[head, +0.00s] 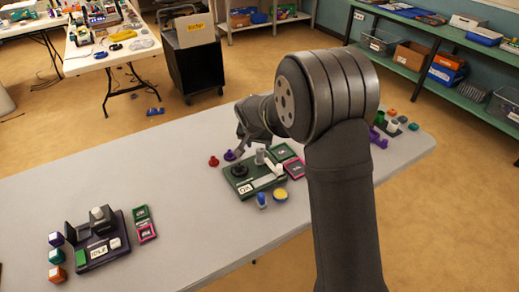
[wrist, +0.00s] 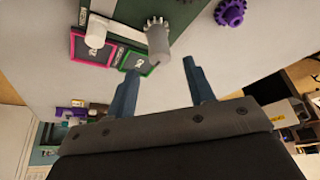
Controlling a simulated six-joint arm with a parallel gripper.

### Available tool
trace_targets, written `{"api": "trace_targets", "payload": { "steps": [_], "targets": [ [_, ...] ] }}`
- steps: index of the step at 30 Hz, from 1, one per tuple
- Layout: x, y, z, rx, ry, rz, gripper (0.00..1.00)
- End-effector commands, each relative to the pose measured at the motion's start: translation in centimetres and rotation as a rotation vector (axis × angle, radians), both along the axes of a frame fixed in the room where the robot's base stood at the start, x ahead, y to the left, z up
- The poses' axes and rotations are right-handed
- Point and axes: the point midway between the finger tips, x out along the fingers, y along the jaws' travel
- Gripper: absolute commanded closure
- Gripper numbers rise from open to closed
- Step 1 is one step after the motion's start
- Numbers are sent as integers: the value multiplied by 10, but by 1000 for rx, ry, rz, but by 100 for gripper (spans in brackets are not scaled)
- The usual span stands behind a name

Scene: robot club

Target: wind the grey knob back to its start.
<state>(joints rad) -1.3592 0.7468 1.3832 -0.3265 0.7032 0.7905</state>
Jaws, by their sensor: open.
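The grey knob (wrist: 158,42) is a short grey cylinder with a toothed end, beside the dark green board's edge in the wrist view. In the head view, a grey upright cylinder (head: 260,157) that looks like the same knob stands on the dark green board (head: 238,187). My gripper (wrist: 162,66) is open, its two blue-grey fingers apart and empty. The knob shows just beyond the fingertips, roughly between them, and I see no contact. In the head view my gripper (head: 243,143) is near the board's far side, partly hidden by my arm.
A white lever (head: 272,172), pink-framed (wrist: 92,48) and green-framed (wrist: 138,60) plates and a purple gear (wrist: 230,12) are close by. Table (head: 185,215) is clear left of the board, up to another device (head: 100,240).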

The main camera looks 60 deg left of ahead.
Motion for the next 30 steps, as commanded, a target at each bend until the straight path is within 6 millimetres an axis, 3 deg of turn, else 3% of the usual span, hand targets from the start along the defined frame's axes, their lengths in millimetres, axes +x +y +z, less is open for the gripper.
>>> {"api": "trace_targets", "payload": {
  "steps": [3,9,20,27,30],
  "targets": [
    [6,5,-20,-3,0,-1,52],
    [11,11,-37,0,0,0,52],
    [12,12,-41,1,-1,0,52],
    [12,12,-41,0,0,0,96],
    [12,12,-41,0,0,1,96]
  ]
}}
